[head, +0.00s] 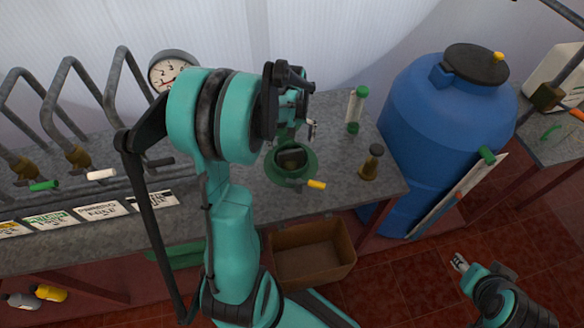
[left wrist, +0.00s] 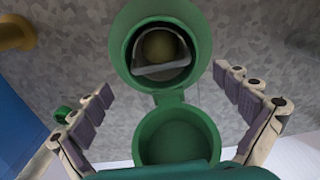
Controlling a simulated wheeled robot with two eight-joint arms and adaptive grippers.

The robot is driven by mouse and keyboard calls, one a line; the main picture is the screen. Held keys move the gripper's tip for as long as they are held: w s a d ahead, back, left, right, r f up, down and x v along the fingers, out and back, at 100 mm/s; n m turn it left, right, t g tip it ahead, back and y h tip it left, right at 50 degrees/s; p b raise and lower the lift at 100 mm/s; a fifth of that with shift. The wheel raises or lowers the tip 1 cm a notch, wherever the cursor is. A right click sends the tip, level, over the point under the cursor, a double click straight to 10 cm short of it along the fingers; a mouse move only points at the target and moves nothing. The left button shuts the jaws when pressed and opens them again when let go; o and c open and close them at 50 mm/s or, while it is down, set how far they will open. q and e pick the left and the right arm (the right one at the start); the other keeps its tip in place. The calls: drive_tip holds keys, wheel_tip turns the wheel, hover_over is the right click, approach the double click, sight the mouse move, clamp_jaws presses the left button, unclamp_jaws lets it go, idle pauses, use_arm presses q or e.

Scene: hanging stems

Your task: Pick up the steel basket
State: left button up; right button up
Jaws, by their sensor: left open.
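A green pot (head: 291,168) stands on the grey bench, its mouth open. It also shows in the left wrist view (left wrist: 122,45), with its round green lid (left wrist: 178,138) swung open on a hinge. A grey metal rim or handle inside the pot appears to be the steel basket (left wrist: 162,71); a round brownish area shows within it. My left gripper (head: 311,128) is above the pot, open and empty. In the left wrist view its fingers (left wrist: 163,84) are spread to either side of the pot and lid, apart from the basket. My right gripper (head: 460,262) is low at the right, over the floor, its opening too small to tell.
A green-capped vial (head: 356,108) and a brown bottle (head: 371,163) stand right of the pot. A large blue barrel (head: 445,110) is further right. Bent grey pipes (head: 70,100) and a gauge (head: 172,70) are at the left. A brown bin (head: 313,254) sits below the bench.

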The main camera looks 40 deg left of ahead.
sight(291, 151)
use_arm(q)
wheel_tip(291, 151, down, 6)
drive_tip(key=shift+w+a+r+b, duration=0.15)
drive_tip(key=shift+r+b, duration=0.05)
drive_tip(key=shift+b, duration=0.7)
drive_tip(key=shift+r, duration=0.1)
drive_tip(key=shift+c, duration=0.6)
drive_tip(key=c, duration=1.6)
